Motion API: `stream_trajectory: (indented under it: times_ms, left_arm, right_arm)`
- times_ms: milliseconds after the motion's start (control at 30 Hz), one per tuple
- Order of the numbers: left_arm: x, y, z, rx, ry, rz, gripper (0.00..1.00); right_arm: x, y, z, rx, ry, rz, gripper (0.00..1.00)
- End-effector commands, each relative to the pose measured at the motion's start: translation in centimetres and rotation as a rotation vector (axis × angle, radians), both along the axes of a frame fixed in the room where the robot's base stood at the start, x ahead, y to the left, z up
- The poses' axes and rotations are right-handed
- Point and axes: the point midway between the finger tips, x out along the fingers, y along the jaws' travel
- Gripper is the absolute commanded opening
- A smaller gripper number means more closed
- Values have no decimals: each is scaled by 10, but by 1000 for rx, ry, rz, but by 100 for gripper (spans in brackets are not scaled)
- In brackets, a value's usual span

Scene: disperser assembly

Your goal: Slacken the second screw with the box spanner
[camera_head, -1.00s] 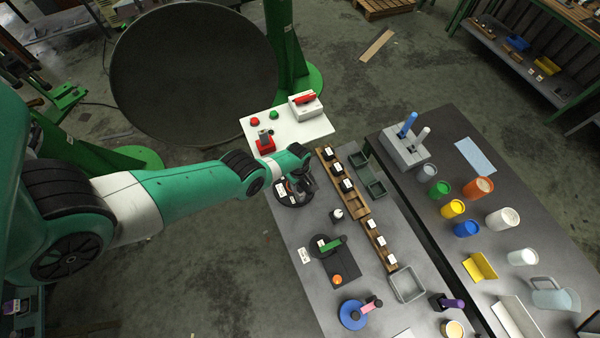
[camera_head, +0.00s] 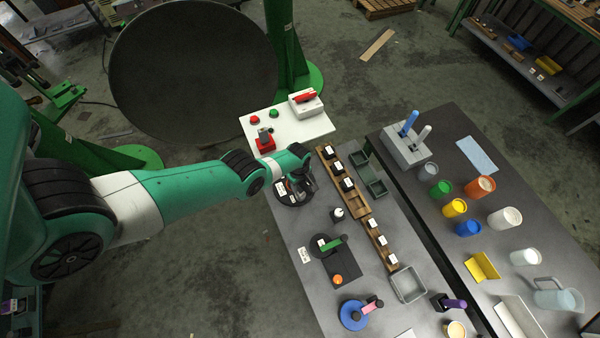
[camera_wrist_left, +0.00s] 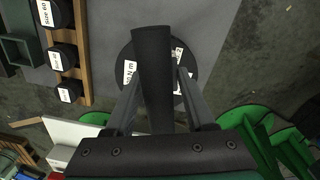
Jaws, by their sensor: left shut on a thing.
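My left gripper (camera_head: 302,186) is at the left end of the near table, over a round dark disc (camera_head: 285,200) with white labels. In the left wrist view its two fingers (camera_wrist_left: 160,100) are closed about a dark, upright cylinder, which I take to be the box spanner (camera_wrist_left: 153,65). The spanner stands over the disc (camera_wrist_left: 126,52), and its lower end is hidden, so I cannot tell whether it sits on a screw. No screw can be made out. My right gripper is not in view.
A wooden rack (camera_head: 363,205) with several black, white-labelled blocks runs along the table beside the disc. A small white-topped piece (camera_head: 338,214) stands close by. A white panel (camera_head: 312,128) with red and green buttons is behind the gripper. Green trays (camera_head: 377,187) lie beyond the rack.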

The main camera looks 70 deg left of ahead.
Motion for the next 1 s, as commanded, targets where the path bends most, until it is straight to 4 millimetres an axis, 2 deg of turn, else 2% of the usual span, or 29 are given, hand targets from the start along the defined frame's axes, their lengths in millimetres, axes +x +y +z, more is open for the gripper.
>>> stream_trajectory:
  times_ms: [800, 1000]
  left_arm:
    - [1, 0, -21, 1, -2, 1, 0]
    - [1, 0, -21, 1, -2, 118, 0]
  right_arm:
    - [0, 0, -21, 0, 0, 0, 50]
    - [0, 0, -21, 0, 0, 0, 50]
